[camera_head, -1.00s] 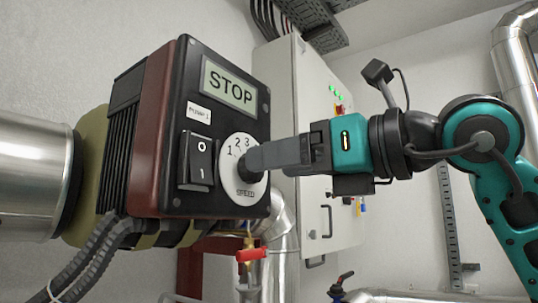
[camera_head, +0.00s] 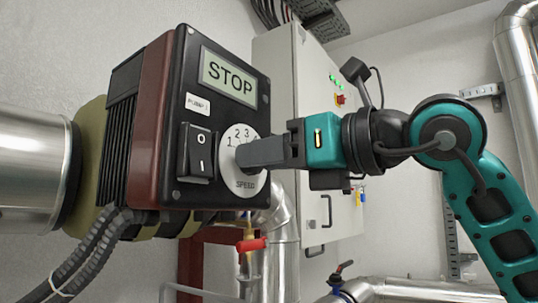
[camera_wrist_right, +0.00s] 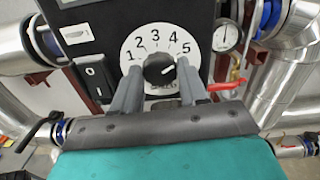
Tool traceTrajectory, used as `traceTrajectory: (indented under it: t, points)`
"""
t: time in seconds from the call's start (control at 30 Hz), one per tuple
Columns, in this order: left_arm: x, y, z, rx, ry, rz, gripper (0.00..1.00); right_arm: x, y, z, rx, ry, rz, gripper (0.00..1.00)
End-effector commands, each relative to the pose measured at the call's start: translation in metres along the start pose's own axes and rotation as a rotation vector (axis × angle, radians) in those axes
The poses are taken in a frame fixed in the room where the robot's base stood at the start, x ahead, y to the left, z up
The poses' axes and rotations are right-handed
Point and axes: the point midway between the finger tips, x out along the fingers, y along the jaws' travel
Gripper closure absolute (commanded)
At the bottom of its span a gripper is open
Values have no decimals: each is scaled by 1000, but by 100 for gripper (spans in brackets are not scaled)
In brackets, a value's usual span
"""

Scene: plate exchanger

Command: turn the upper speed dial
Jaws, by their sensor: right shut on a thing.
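The speed dial's black knob (camera_wrist_right: 159,69) sits at the centre of a white round scale, numbered 1 to 5, on the black pump panel. A small light mark on the knob faces right, roughly toward the 5. In the head view the scale (camera_head: 246,181) shows partly, and my fingers hide the knob. My right gripper (camera_head: 240,155) reaches in from the right, fingertips at the dial. In the right wrist view its two grey fingers (camera_wrist_right: 158,76) stand on either side of the knob, shut on it. My left gripper is out of view.
A rocker switch (camera_head: 197,153) sits left of the dial, below a STOP display (camera_head: 230,79). A red-handled valve (camera_head: 250,245) is below the panel. A grey cabinet (camera_head: 300,190) stands behind my right gripper, with metal pipes around.

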Motion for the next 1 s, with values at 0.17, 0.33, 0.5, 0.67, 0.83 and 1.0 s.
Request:
traceTrajectory:
  t: [0.17, 0.33, 0.5, 0.67, 0.83, 1.0]
  points:
    - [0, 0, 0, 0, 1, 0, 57, 0, 0, 0, 0, 0, 0, 87]
    - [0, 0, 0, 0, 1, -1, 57, 0, 0, 0, -12, 0, 0, 87]
    - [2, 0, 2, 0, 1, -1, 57, 0, 0, 0, -64, -1, 0, 87]
    - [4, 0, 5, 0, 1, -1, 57, 0, 0, 0, -163, -1, -2, 87]
    - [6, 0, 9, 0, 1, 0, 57, -1, 0, 0, -310, -1, -2, 87]
    - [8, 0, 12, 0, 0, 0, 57, 0, 0, 0, -471, -2, -2, 87]
